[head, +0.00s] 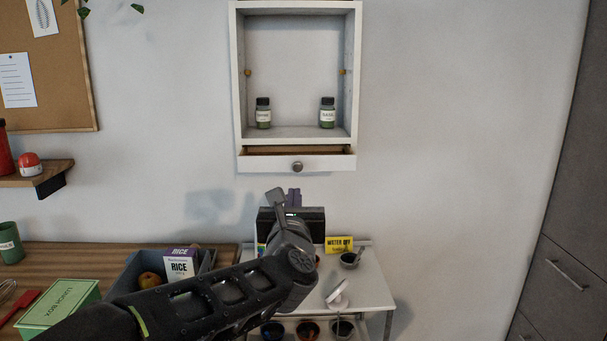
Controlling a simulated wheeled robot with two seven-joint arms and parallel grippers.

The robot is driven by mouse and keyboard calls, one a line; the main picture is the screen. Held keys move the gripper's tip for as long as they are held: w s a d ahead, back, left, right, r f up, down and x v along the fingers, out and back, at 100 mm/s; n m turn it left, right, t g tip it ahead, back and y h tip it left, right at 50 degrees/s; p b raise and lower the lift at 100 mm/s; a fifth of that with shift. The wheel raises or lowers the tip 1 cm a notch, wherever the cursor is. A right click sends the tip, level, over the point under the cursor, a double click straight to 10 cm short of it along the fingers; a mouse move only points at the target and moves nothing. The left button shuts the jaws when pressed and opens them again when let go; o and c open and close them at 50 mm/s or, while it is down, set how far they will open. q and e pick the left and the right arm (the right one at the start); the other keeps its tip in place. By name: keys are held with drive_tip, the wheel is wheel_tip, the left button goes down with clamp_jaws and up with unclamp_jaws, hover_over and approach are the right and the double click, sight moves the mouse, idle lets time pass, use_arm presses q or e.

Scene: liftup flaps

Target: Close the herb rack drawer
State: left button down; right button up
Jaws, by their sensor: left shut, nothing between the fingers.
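The white herb rack (236,80) hangs on the wall in the upper middle of the head view, with two green jars with dark lids (263,113) on its shelf. Its drawer (260,163) is at the bottom and stands open, with the wooden inside showing above the white front. A round grey knob (298,167) sits in the middle of the front. My left gripper (277,196) is shut and empty, a little below and left of the knob, apart from the drawer. My right gripper is not in view.
A white cart (375,290) with bowls and a yellow sign (339,244) stands below the rack. A wooden counter (70,257) with a grey crate, rice box and green lunch box (60,303) is at left. Bare wall lies right of the rack; a grey cabinet (565,220) stands far right.

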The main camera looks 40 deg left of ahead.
sight(297, 168)
use_arm(q)
drive_tip(key=shift+w+a, duration=0.1)
drive_tip(key=p+x, duration=0.5)
drive_tip(key=x, duration=0.7)
drive_tip(key=shift+w+a+r, duration=0.1)
drive_tip(key=shift+w+a, duration=0.1)
drive_tip(key=shift+w, duration=0.05)
drive_tip(key=shift+w+a+p, duration=0.3)
drive_tip(key=shift+w+p, duration=0.1)
drive_tip(key=shift+w, duration=0.05)
drive_tip(key=shift+w, duration=0.1)
